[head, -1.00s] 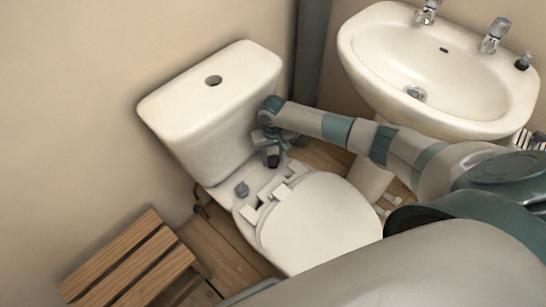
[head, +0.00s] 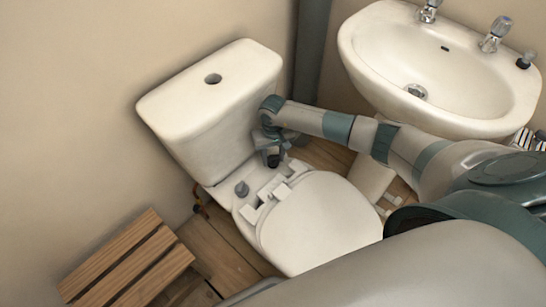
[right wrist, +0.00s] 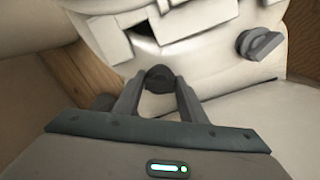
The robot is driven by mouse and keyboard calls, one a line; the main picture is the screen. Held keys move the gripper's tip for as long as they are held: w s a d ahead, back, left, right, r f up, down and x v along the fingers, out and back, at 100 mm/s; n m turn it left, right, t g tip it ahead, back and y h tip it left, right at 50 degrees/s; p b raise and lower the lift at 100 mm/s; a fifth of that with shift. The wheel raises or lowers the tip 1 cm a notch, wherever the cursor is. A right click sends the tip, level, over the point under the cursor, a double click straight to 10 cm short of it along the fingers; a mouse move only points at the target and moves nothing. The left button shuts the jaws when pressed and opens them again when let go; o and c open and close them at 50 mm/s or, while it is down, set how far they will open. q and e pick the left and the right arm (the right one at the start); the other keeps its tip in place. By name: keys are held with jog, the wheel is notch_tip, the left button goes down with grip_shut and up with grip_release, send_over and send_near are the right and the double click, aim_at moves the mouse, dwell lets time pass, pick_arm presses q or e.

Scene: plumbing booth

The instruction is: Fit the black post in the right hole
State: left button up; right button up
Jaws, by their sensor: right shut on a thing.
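My right gripper (right wrist: 158,88) is shut on the black post (right wrist: 158,76), a short dark piece with a rounded end between the fingertips. In the head view my right gripper (head: 271,150) holds the black post (head: 273,161) at the rear right of the toilet bowl, just in front of the cistern. The right hole is not visible, and I cannot tell whether the post touches the bowl. A similar dark grey post (head: 241,188) stands at the rear left of the bowl; it also shows in the right wrist view (right wrist: 258,43). My left gripper is not in view.
The white toilet seat (head: 318,222) lies over the bowl, with its white hinge blocks (head: 265,203) near the posts. The cistern (head: 212,105) rises close behind the gripper. A sink (head: 440,70) stands right; a wooden slatted stool (head: 130,262) is at lower left.

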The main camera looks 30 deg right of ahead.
jog(key=shift+d, duration=0.15)
jog(key=o, duration=1.2)
